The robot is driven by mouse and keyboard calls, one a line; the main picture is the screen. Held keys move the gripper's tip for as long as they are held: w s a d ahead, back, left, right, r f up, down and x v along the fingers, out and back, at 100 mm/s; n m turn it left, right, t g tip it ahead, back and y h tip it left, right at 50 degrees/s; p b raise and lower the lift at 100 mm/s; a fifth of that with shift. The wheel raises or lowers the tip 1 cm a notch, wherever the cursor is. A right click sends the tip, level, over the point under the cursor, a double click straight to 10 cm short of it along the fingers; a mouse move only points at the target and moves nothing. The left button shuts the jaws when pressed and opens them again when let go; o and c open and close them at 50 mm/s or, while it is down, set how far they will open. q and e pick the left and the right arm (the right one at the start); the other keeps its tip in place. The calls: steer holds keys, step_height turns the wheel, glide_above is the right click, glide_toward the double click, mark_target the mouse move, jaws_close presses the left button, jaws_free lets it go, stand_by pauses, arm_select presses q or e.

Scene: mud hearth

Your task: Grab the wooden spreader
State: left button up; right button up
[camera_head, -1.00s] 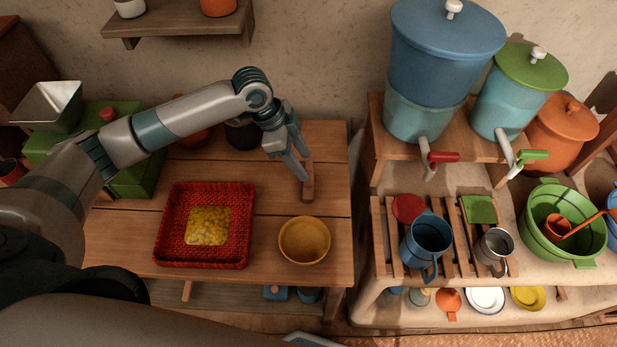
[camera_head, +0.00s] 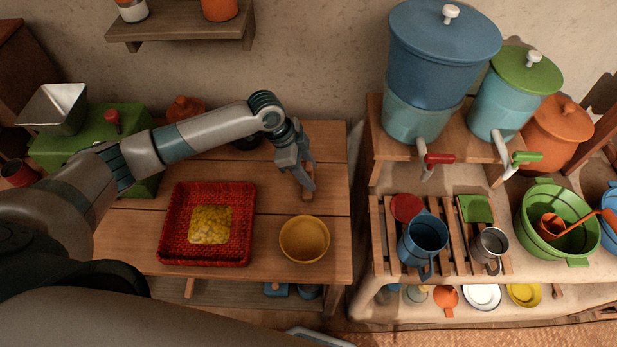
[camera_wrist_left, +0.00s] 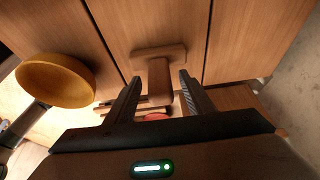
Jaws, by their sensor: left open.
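The wooden spreader (camera_head: 308,178) lies on the wooden table near its right edge, partly hidden by my left gripper (camera_head: 304,188) in the head view. In the left wrist view the spreader (camera_wrist_left: 158,58) is a brown T shape, with its crossbar away from me and its handle running toward the gripper. The open fingers of my left gripper (camera_wrist_left: 158,97) are on either side of the handle, with visible space at each side. I cannot tell whether the fingers touch the table. My right gripper is not in view.
A yellow bowl (camera_head: 304,257) stands near the spreader, toward the table's front. A red woven tray (camera_head: 174,250) with yellow contents lies to the left. A green box-shaped machine (camera_head: 60,150) stands at the back left. Bare table (camera_head: 262,200) lies between tray and spreader.

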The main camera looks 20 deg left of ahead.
mark_target(310, 165)
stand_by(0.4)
arm_select(q)
steer(key=c, duration=1.1)
steer(key=shift+r, duration=0.1)
steer(key=shift+w+r+b, duration=0.1)
steer(key=shift+r+b, duration=0.3)
steer(key=shift+r, duration=0.15)
step_height(310, 165, up, 2)
steer(key=shift+r+b, duration=0.2)
steer(key=shift+b, duration=0.35)
steer(key=s+d+r, duration=0.2)
steer(key=s, duration=0.1)
steer(key=s+d+r+b, duration=0.1)
steer(key=s+d+r, duration=0.1)
steer(key=s+r, duration=0.1)
steer(key=s+d+r+b, duration=0.1)
steer(key=s+r, duration=0.1)
steer(key=s, duration=0.2)
steer(key=shift+s+d+r, duration=0.15)
steer(key=shift+d, duration=0.25)
steer(key=shift+a, duration=0.15)
